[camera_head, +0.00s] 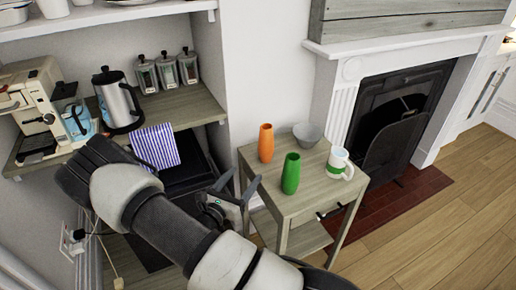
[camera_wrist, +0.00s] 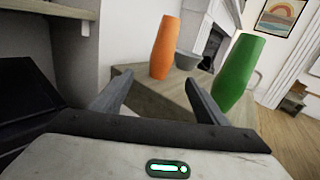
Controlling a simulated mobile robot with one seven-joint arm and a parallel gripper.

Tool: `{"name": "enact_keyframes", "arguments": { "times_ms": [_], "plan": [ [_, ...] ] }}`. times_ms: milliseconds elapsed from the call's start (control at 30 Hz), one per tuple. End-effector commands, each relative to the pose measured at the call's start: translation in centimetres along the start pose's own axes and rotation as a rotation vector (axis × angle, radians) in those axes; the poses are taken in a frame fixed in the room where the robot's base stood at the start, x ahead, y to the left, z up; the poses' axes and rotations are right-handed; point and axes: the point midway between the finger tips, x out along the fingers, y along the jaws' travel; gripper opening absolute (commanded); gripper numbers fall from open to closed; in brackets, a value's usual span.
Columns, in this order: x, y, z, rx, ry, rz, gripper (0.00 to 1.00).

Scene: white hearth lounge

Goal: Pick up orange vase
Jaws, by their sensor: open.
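The orange vase (camera_head: 266,143) stands upright at the back left of a small wooden side table (camera_head: 318,190). In the wrist view the orange vase (camera_wrist: 165,48) appears ahead, between the two fingers and beyond their tips. My gripper (camera_head: 238,188) is at the left side of the table, open and apart from the vase. In the wrist view my gripper (camera_wrist: 155,88) has its fingers spread with nothing between them. A green vase (camera_head: 291,173) stands in front and to the right of the orange one; it also shows beyond the right finger in the wrist view (camera_wrist: 240,72).
A grey bowl (camera_head: 307,134) and a white and green mug (camera_head: 340,164) share the tabletop. A shelf (camera_head: 180,108) with a coffee machine, a metal press and jars is at left. A fireplace (camera_head: 400,115) is behind right. Open floor (camera_head: 450,220) lies at right.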

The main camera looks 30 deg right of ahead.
Motion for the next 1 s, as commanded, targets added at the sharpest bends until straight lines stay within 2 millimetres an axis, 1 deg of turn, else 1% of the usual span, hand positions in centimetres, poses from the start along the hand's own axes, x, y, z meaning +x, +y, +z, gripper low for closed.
{"name": "enact_keyframes", "arguments": {
  "times_ms": [33,100,300,400,500,767,867,1000],
  "plan": [
    [1.1,-0.2,-0.1,0.002,-0.001,-0.007,0.67],
    [2.7,-0.3,-0.1,0.002,0.0,-0.008,0.67],
    [7.0,-0.3,-0.1,0.004,0.001,-0.008,0.67],
    [8.9,-0.3,-0.1,0.003,0.001,-0.008,0.67],
    [10.2,-0.2,-0.1,0.002,0.001,-0.007,0.67],
    [11.6,-0.3,0.0,0.003,0.002,-0.006,0.67],
    [12.8,-0.3,-0.1,0.003,0.001,-0.007,0.67],
    [15.1,-0.3,0.0,0.003,0.001,-0.007,0.67]
  ]
}}
